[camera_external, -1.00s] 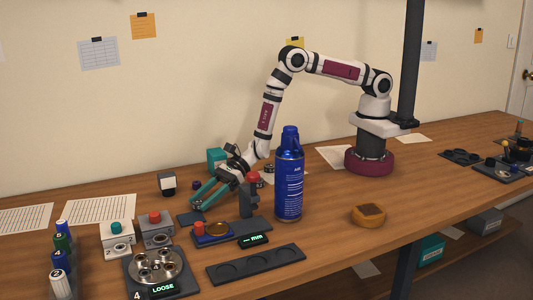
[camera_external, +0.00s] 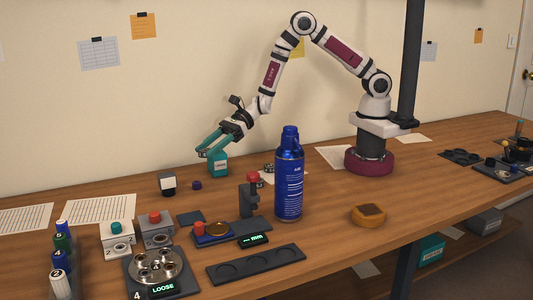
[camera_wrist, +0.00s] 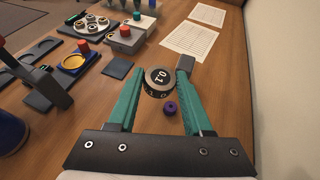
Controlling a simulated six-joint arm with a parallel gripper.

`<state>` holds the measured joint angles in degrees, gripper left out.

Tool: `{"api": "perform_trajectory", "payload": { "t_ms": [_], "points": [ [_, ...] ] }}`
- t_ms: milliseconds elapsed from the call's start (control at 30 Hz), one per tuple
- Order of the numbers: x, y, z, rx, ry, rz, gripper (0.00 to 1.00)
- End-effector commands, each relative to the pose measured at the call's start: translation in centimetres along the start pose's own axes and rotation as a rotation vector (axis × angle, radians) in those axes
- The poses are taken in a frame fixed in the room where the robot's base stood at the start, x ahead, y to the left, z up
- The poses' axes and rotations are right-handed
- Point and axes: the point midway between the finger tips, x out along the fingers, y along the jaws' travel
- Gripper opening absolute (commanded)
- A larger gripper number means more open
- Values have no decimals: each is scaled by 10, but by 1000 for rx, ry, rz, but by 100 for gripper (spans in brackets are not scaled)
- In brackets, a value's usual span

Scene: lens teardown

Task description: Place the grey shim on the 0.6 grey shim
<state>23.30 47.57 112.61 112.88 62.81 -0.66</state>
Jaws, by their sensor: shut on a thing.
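I cannot pick out a shim marked 0.6 in either view.
A dark square pad (camera_external: 190,218), a station with a red knob (camera_external: 253,177) and a blue can (camera_external: 289,180) stand nearby.

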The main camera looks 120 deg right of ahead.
Motion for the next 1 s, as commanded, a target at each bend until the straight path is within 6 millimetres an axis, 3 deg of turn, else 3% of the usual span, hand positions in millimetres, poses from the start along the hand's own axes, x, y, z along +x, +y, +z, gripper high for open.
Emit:
{"api": "perform_trajectory", "payload": {
  "t_ms": [167,267,467,600,700,800,1000],
  "points": [
    [-11,-7,0,0,1,-2,0],
    [-31,-13,-10,-6,9,-4,0],
    [-112,-16,-46,-42,36,-1,0],
    [-174,4,-65,-78,58,7,0],
    [-201,20,-70,-99,68,11,0],
    [-212,31,-76,-108,74,17,0],
    [-196,34,-120,-107,78,21,0]
  ]
}}
